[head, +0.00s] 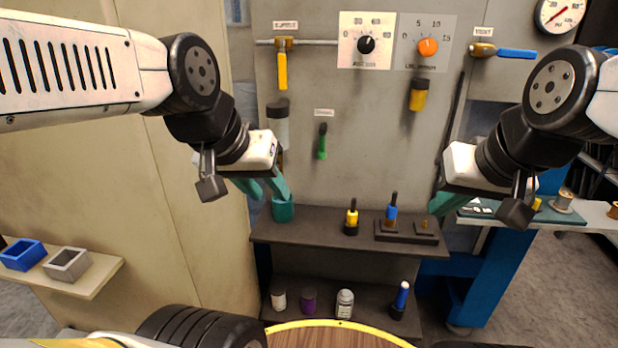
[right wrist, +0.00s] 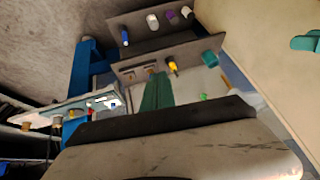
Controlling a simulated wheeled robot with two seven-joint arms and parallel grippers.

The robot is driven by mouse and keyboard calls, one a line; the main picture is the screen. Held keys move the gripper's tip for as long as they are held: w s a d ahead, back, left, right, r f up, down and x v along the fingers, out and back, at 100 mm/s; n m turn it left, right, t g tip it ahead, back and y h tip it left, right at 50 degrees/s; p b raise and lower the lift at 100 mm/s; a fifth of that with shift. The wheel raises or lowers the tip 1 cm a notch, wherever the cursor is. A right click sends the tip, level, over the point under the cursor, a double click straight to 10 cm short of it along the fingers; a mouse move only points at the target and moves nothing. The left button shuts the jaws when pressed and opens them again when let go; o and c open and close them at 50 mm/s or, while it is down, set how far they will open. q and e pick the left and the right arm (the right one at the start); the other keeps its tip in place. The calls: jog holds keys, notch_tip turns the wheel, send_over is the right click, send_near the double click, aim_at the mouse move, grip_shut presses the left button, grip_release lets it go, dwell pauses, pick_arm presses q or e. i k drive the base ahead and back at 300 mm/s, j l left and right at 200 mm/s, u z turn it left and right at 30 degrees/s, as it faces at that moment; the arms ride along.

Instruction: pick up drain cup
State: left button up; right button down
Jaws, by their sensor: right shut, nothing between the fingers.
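The drain cup appears to be the teal cup (head: 283,210) at the left end of the grey upper shelf. It also shows in the right wrist view (right wrist: 210,58), upright on the shelf. My left gripper (head: 268,190) has teal fingers spread apart and empty. In the head view one fingertip overlaps the cup's top edge; in the right wrist view the left gripper (right wrist: 305,42) shows apart from the cup. My right gripper (head: 441,204) is shut and empty, in front of the shelf's right end; its closed fingers show in the right wrist view (right wrist: 157,92).
The upper shelf (head: 310,238) also holds a yellow-and-black bottle (head: 351,218) and a dark block (head: 408,232) with a blue-topped tool (head: 391,210). Several containers stand on the lower shelf. A green-handled valve (head: 323,142) hangs on the panel. A side ledge (head: 95,285) holds two small bins.

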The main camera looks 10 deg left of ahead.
aim_at(283, 211)
jog(key=i+l, duration=0.15)
jog(key=l, duration=0.25)
jog(key=i+l+u, duration=0.1)
jog(key=l, duration=0.3)
jog(key=i+l, duration=0.15)
jog(key=l, duration=0.3)
jog(key=i+j+u, duration=0.15)
jog(key=u, duration=1.45)
jog(key=i, duration=0.35)
